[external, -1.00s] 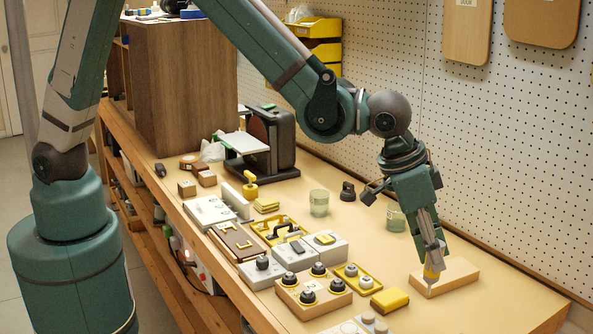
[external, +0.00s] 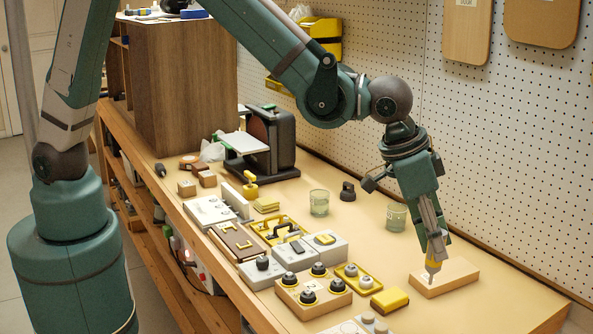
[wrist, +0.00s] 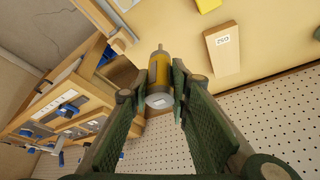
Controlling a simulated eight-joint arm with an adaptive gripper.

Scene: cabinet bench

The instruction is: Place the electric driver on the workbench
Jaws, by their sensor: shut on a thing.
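The electric driver (external: 433,264), yellow and grey with a thin tip, hangs tip down at the near right of the workbench (external: 520,291). My gripper (external: 438,238) is shut on its upper part. In the wrist view, the driver (wrist: 161,75) sits between the two green finger pads of my gripper (wrist: 163,93), its grey, labelled end toward the camera. In the external view, the driver's tip overlaps the left part of a pale wooden block (external: 458,279). I cannot tell whether the tip touches anything.
A yellow-and-tan block (external: 389,300) and a box with several black knobs (external: 312,288) lie left of the driver. A glass (external: 396,216) stands behind. The pegboard wall (external: 510,150) bounds the far side. Bare bench lies right of the wooden block.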

